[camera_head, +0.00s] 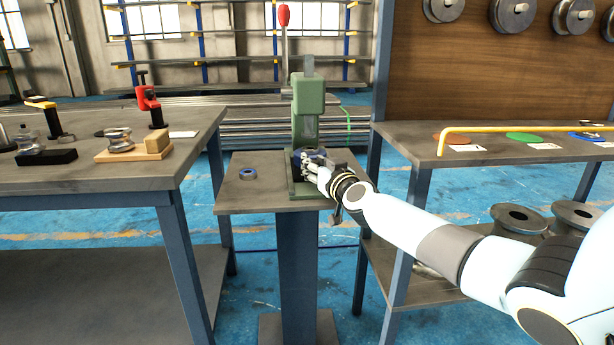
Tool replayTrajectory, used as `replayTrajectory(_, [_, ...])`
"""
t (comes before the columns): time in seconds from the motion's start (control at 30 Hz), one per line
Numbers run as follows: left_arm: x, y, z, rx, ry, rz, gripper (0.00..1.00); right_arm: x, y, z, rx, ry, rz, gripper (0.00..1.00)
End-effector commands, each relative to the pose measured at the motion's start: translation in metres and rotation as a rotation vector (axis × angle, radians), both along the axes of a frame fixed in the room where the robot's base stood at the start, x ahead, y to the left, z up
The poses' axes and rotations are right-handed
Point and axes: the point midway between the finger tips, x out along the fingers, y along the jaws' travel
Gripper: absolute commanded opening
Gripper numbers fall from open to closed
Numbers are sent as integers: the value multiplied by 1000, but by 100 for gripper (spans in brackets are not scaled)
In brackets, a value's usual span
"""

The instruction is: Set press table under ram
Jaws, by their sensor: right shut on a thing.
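The green press (308,105) stands upright on a small grey pedestal table (262,196) in the middle. Its ram column rises at the top, and a lever with a red knob (284,15) stands up behind it on the left. My right gripper (308,158) reaches in from the right to the front of the press base, below the press head. It is shut on a small dark part low in the press, likely the press table (297,163); the fingers hide most of it. A dark ring with a blue centre (248,174) lies on the pedestal left of the press. My left gripper is not in view.
A workbench (95,185) at left holds a red clamp tool (151,105), a wooden block (158,143) and metal rollers. The right bench (420,150) holds a bent yellow tube (520,128) and coloured discs. Grooved wheels sit on its lower shelf. The pedestal's left front is clear.

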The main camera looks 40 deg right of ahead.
Motion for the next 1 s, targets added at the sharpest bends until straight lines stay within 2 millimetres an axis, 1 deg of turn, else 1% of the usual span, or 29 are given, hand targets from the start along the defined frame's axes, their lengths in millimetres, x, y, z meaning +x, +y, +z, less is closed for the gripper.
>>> replayTrajectory(0.23, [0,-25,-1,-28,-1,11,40,0,1,-1,-1,3,2,0])
replayTrajectory(0.27, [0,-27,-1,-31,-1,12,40,0,1,-1,-1,3,2,33])
replayTrajectory(0.4, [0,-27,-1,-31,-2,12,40,0,1,-1,-1,2,2,51])
replayTrajectory(0.43, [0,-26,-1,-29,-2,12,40,0,1,0,-1,2,1,54])
replayTrajectory(0.67, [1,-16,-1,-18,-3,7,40,0,1,0,-1,1,1,54])
replayTrajectory(0.77, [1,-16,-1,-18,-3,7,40,-3,2,0,-2,0,1,54])
replayTrajectory(0.87, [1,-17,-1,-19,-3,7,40,-10,3,-1,-1,0,1,54])
replayTrajectory(1.0, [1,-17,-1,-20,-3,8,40,-28,8,-1,0,1,2,54])
